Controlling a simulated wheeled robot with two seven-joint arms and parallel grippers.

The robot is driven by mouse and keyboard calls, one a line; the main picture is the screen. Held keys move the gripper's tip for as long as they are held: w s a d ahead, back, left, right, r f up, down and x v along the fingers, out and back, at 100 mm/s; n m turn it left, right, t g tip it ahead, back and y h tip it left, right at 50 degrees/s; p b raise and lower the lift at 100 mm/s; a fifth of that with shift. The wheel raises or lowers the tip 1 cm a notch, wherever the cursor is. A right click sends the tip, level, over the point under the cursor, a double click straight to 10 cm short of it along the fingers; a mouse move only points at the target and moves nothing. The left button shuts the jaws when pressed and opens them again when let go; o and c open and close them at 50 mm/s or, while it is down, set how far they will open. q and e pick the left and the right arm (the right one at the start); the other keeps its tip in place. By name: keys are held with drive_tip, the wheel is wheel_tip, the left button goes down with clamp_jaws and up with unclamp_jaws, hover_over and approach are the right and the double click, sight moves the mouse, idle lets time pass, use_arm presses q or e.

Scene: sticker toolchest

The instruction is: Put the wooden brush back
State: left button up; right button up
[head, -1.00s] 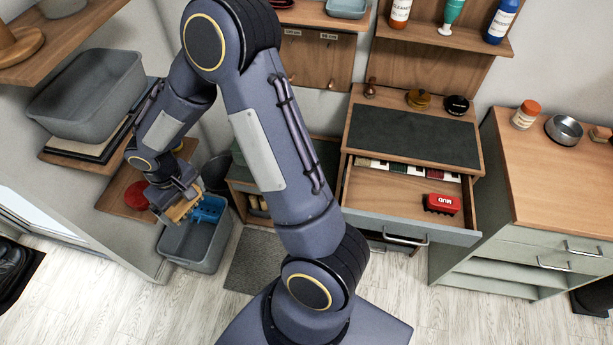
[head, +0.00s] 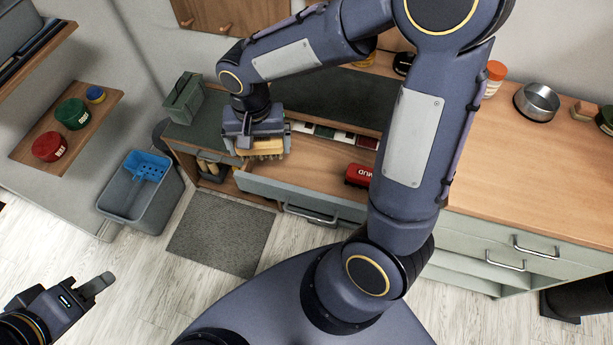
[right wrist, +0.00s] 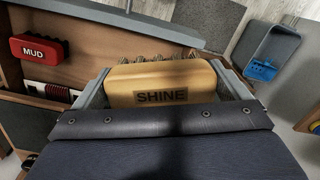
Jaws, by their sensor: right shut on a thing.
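The wooden brush, a tan block marked SHINE (right wrist: 160,97) with dark bristles, is between the fingers of my right gripper (right wrist: 165,82). In the head view my right gripper (head: 258,143) is shut on this brush (head: 264,150) above the left end of an open drawer (head: 318,158). Any contact with the drawer is unclear. A red MUD brush (head: 359,175) lies in the drawer; it also shows in the right wrist view (right wrist: 42,48). My left gripper (head: 97,286) is at the lower left, away from the chest; its finger gap is unclear.
A grey bin (head: 167,208) holding a blue slotted piece (head: 148,168) stands at left. A green box (head: 184,98) is on the low cabinet. A wooden-topped cabinet (head: 520,170) stands at right. A grey mat (head: 222,235) lies on open floor.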

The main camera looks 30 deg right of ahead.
drive_tip(key=s+a+f+m+b, duration=0.2)
drive_tip(key=s+f+m+b, duration=0.1)
drive_tip(key=s+b, duration=0.2)
drive_tip(key=shift+m, duration=0.6)
drive_tip(key=w+d+f, duration=0.1)
drive_tip(key=d+f, duration=0.1)
drive_tip(key=d, duration=0.1)
drive_tip(key=w+d+f, duration=0.2)
drive_tip(key=d+f, duration=0.1)
drive_tip(key=d, duration=0.1)
drive_tip(key=w+d+f, duration=0.2)
drive_tip(key=d+f, duration=0.1)
drive_tip(key=d, duration=0.1)
drive_tip(key=shift+w+f+b, duration=0.1)
drive_tip(key=shift+w+b, duration=0.05)
drive_tip(key=shift+b, duration=0.25)
drive_tip(key=shift+w+d+f, duration=0.2)
drive_tip(key=shift+d+f, duration=0.2)
drive_tip(key=shift+f, duration=0.1)
use_arm(q)
wheel_tip(320, 180, down, 9)
drive_tip(key=shift+d+b, duration=0.25)
drive_tip(key=shift+b, duration=0.05)
use_arm(e)
drive_tip(key=shift+w+d+f, duration=0.1)
drive_tip(key=shift+d+f, duration=0.05)
drive_tip(key=shift+f, duration=1.55)
use_arm(q)
drive_tip(key=shift+s, duration=0.1)
drive_tip(key=shift+f, duration=0.1)
